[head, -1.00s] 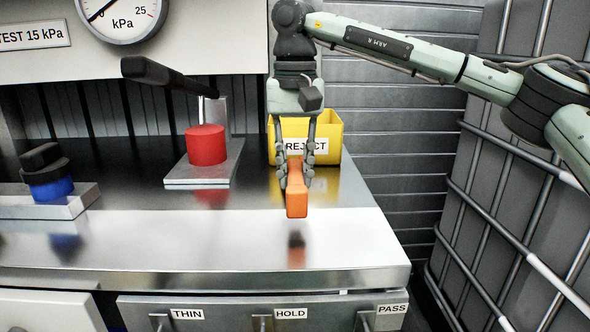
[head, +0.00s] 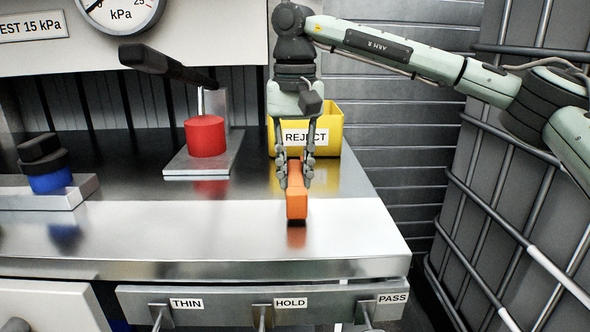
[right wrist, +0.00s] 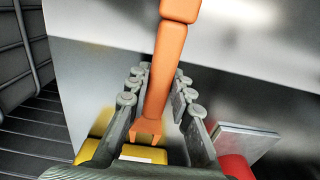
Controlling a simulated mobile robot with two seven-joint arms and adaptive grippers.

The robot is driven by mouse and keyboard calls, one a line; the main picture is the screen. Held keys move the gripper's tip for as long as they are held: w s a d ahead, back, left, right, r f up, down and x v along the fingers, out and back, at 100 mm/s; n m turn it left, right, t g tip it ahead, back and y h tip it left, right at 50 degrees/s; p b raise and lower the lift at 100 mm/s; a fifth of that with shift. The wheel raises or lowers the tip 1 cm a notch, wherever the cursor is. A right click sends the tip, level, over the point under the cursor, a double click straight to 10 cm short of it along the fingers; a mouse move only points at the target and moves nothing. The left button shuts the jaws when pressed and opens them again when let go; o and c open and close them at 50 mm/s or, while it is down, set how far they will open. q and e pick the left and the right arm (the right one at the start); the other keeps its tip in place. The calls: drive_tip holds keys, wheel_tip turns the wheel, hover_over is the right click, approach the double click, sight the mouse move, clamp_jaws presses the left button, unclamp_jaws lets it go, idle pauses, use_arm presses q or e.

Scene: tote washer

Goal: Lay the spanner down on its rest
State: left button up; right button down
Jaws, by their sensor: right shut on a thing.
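The orange spanner (head: 297,207) is in my right gripper (head: 295,184), over the right part of the steel bench top. Its thick end points towards the front edge, with its reflection close below; I cannot tell whether it touches the bench. In the right wrist view the spanner (right wrist: 162,75) lies between the two fingers of my right gripper (right wrist: 161,84), its forked end towards the palm. The fingers are shut on its shaft. I cannot pick out a separate rest for the spanner. My left gripper is not in view.
A yellow REJECT bin (head: 333,130) stands behind the gripper. A red cylinder (head: 206,137) on a plate, below a black lever (head: 165,66), stands to the left. A blue, black-topped piece (head: 49,177) is farther left. The bench front (head: 200,241) is clear.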

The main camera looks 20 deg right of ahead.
drive_tip(key=shift+f, duration=0.1)
drive_tip(key=c, duration=1.3)
unclamp_jaws()
drive_tip(key=shift+o, duration=0.6)
drive_tip(key=shift+f, duration=0.1)
drive_tip(key=o, duration=0.5)
drive_tip(key=shift+r+p, duration=2.45)
drive_tip(key=shift+r, duration=2.1)
